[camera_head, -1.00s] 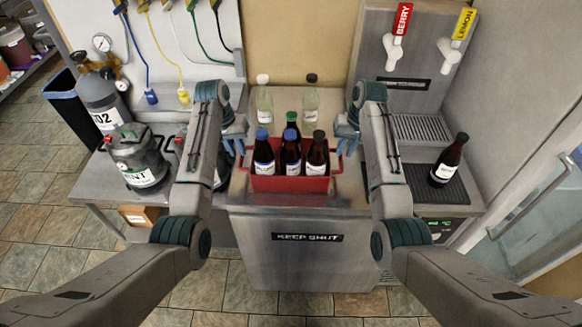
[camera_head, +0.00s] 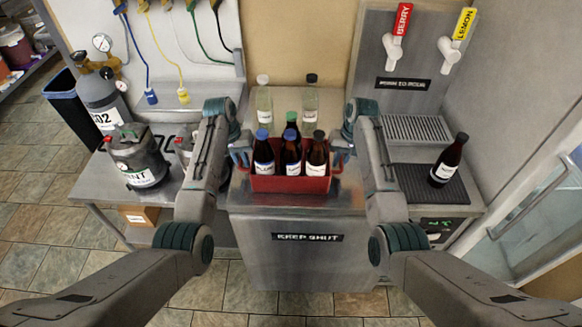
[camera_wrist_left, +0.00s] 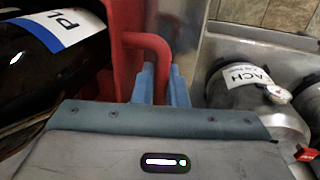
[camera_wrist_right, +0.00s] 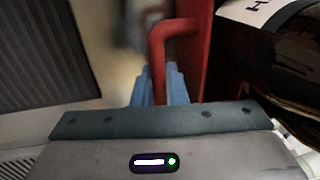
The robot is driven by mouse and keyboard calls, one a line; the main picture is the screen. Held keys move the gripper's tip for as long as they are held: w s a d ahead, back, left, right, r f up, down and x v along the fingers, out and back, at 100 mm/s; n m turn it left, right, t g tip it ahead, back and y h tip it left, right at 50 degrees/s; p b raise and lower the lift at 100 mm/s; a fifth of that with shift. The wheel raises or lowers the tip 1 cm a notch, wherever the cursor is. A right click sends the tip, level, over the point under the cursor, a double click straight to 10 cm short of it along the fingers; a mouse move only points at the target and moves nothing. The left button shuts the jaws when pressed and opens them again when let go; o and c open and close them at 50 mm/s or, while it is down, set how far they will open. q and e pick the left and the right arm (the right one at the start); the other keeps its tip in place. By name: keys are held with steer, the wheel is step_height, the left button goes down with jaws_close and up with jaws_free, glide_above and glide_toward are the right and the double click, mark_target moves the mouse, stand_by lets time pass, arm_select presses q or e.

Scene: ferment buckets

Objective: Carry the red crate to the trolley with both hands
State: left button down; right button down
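The red crate (camera_head: 290,184) stands on the steel counter with several dark capped bottles (camera_head: 291,155) in it. My left gripper (camera_head: 241,153) is at the crate's left end, and my right gripper (camera_head: 341,152) is at its right end. In the left wrist view the blue fingers (camera_wrist_left: 161,84) are close together around the red handle (camera_wrist_left: 150,42). In the right wrist view the fingers (camera_wrist_right: 159,84) close around the other handle (camera_wrist_right: 159,45) in the same way. The fingertips are partly hidden in the head view. I see no trolley.
Two clear bottles (camera_head: 264,100) stand behind the crate. A dark bottle (camera_head: 448,160) stands on the black mat (camera_head: 425,184) at right, under the taps. Metal kegs (camera_head: 137,158) and a gas cylinder (camera_head: 103,100) are at left. Tiled floor shows at left and in front.

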arm_select(q)
steer(key=shift+w+r, duration=0.15)
steer(key=shift+r, duration=0.05)
arm_select(e)
steer(key=shift+w+r, duration=0.15)
steer(key=shift+r, duration=0.05)
arm_select(q)
steer(key=shift+w, duration=0.1)
arm_select(e)
steer(key=shift+w, duration=0.1)
arm_select(q)
steer(key=shift+r, duration=0.1)
